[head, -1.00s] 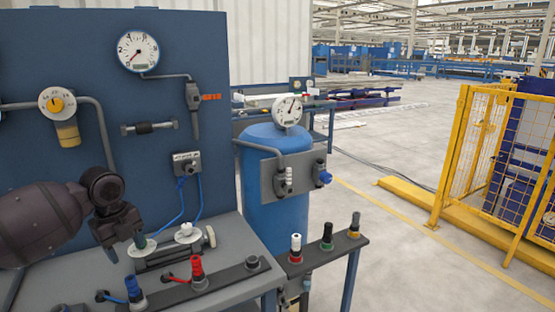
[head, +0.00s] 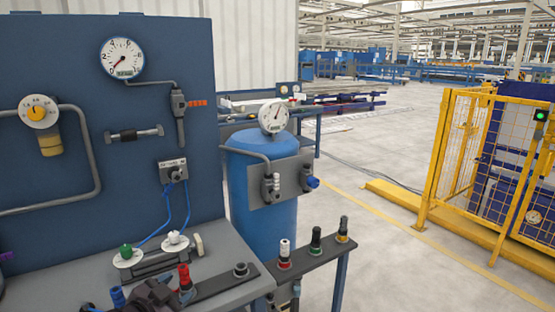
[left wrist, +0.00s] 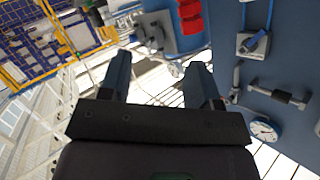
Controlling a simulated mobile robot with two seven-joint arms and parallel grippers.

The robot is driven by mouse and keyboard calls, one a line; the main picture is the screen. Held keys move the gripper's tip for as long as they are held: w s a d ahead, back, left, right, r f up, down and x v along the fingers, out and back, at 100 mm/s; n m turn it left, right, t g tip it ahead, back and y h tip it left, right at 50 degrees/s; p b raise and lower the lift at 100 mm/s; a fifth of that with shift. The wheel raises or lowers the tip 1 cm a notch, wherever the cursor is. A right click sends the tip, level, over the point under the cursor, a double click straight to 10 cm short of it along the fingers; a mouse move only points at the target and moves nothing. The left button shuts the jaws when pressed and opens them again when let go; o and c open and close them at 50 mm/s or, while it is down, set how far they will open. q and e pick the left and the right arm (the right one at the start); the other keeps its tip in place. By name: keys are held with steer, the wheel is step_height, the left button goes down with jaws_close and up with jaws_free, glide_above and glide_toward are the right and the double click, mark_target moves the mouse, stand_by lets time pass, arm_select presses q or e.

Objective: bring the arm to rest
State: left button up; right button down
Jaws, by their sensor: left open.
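My left gripper (head: 150,300) is a dark shape at the bottom edge of the head view, low by the front of the bench, beside the red-topped fitting (head: 185,278). Most of its arm is out of that view. In the left wrist view my left gripper (left wrist: 160,82) shows two dark fingers wide apart, with nothing held between them. My right gripper is in neither view.
The blue panel (head: 60,100) with gauges and pipes rises behind the grey bench (head: 60,285). A blue tank (head: 262,205) stands to its right. A narrow shelf (head: 320,250) holds several dark, white-topped or yellow-banded fittings. Open floor lies toward the yellow fence (head: 460,170).

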arm_select(q)
steer(key=s+a+f+n+g+y, duration=0.1)
steer(key=s+f+n, duration=0.1)
steer(key=s+f, duration=0.4)
steer(key=s+a+f+n+g+y, duration=0.1)
steer(key=s+f, duration=0.5)
steer(key=s, duration=0.7)
steer(key=s+a+f+n+y, duration=0.2)
steer(key=s+f+n, duration=0.3)
steer(key=s, duration=0.5)
step_height(320, 180, down, 2)
steer(key=shift+s+f+g+y, duration=0.1)
steer(key=shift+s+g+y, duration=0.1)
steer(key=shift+g+y, duration=0.2)
